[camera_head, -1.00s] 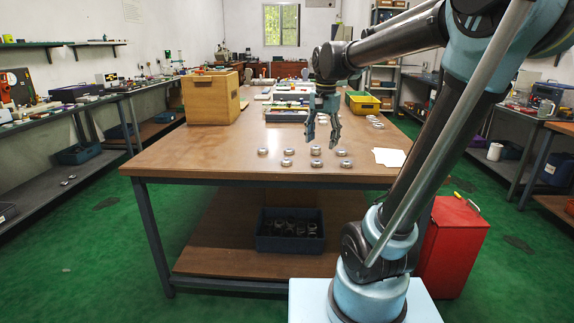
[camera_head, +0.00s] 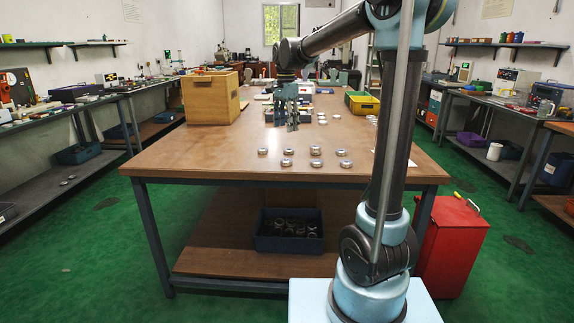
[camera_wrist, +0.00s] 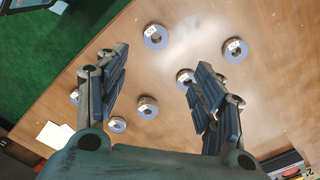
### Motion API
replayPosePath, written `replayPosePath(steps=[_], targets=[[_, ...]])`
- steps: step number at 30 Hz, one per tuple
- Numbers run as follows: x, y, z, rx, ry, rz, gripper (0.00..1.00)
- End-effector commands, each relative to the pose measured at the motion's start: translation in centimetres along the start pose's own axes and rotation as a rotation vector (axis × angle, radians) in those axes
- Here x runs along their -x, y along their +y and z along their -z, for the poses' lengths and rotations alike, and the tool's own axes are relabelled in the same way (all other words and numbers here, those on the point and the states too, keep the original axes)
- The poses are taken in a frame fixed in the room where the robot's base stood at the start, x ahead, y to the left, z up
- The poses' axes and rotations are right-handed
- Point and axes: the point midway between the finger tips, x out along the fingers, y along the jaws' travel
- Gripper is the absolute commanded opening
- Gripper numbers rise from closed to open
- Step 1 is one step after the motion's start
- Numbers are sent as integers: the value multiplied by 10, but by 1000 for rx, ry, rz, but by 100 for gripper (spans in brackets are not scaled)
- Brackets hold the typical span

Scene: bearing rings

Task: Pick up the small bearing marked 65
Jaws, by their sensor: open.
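Several small silver bearing rings lie flat and apart near the front of the wooden table (camera_head: 220,160), among them a front-row ring (camera_head: 287,162) and another ring (camera_head: 346,163). In the wrist view, a ring (camera_wrist: 155,37) at top centre and a ring (camera_wrist: 235,51) to its right carry small pale labels. The labels are too small to read, so I cannot tell which ring is marked 65. My gripper (camera_head: 287,125) is open and empty above the table, behind the front rings. In the wrist view, its fingers (camera_wrist: 160,62) stand wide apart, and the right one partly covers a ring (camera_wrist: 183,76).
A wooden box (camera_head: 211,98) stands at the table's back left and a yellow bin (camera_head: 362,103) at the back right. White paper (camera_wrist: 56,136) lies on the table. A dark bin (camera_head: 290,240) sits on the lower shelf. The table's front left is clear.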

Motion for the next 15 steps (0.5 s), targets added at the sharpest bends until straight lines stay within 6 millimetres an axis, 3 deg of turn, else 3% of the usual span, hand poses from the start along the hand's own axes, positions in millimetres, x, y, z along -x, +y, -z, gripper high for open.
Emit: replayPosePath(steps=[9,15], targets=[[-54,0,0,1,0,0,62],[-78,1,0,1,0,0,62]])
